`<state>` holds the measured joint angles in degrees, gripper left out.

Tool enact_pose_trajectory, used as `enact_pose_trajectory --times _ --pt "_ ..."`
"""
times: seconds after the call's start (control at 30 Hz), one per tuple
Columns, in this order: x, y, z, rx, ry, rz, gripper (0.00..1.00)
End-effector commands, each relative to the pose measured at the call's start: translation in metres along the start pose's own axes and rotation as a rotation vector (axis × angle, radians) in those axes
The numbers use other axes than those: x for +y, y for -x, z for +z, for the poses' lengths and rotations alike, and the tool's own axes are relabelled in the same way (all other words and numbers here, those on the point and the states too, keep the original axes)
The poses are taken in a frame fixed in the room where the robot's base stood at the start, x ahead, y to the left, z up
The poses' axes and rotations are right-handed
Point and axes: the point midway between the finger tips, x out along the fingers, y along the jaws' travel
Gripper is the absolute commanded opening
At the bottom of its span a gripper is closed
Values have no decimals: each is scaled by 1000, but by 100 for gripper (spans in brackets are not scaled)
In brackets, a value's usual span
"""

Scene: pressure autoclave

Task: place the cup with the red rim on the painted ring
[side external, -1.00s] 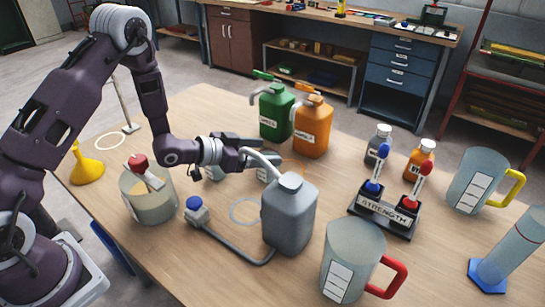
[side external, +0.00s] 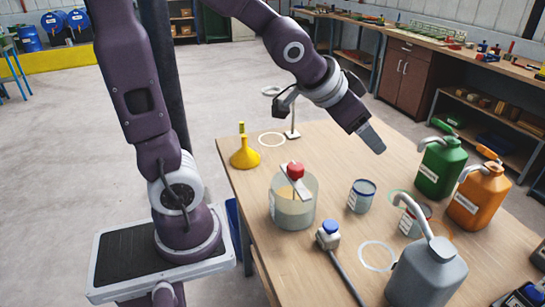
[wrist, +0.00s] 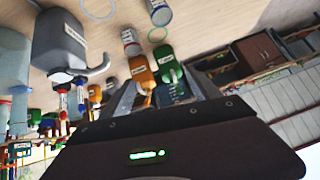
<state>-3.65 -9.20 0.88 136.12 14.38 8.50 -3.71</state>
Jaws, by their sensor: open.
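The cup with the red rim (side external: 411,224) stands upright on the table, partly hidden behind the grey jug's spout. It also shows small in the wrist view (wrist: 129,38). A similar cup with a blue rim (side external: 361,198) stands to its left, also in the wrist view (wrist: 159,14). Several painted rings lie on the table: a whitish one (side external: 362,264) left of the grey jug, a green one (side external: 391,193) behind the cups, and a cream one (side external: 261,140) near the funnel. My gripper (side external: 373,138) is open and empty, raised above the table beyond the cups.
The grey jug (side external: 430,275) stands at the front right. Green (side external: 440,170) and orange (side external: 475,198) jugs stand at the right.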

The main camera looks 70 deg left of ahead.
Motion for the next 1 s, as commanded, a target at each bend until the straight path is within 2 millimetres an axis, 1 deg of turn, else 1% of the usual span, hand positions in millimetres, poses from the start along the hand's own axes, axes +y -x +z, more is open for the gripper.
enact_pose_trajectory --times 0.03,0.07,0.1,0.13,0.2,0.23,0.27,0.3,0.37,0.7,0.77,0.83,0.87,0.9,0.93,0.97,1.0 --pt "4 37 19 -37 29 -1 71" --pt "7 56 36 -76 48 5 71" --pt "14 79 57 -122 68 20 71" --pt "18 94 72 -153 80 34 71" --pt "29 120 102 -213 100 67 71" --pt "33 128 112 -232 105 79 71" --pt "36 135 120 -247 108 90 71" --pt "39 141 128 -264 110 100 75" --pt "42 145 134 -278 112 110 75" --pt "42 146 135 -282 112 109 75" --pt "41 148 132 -280 112 109 75" --pt "39 159 120 -276 112 109 75" --pt "37 168 111 -273 112 108 75" --pt "34 180 98 -271 112 108 75" --pt "36 179 88 -282 178 105 75" --pt "42 169 74 -290 303 101 75" --pt "48 157 55 -294 469 97 75"
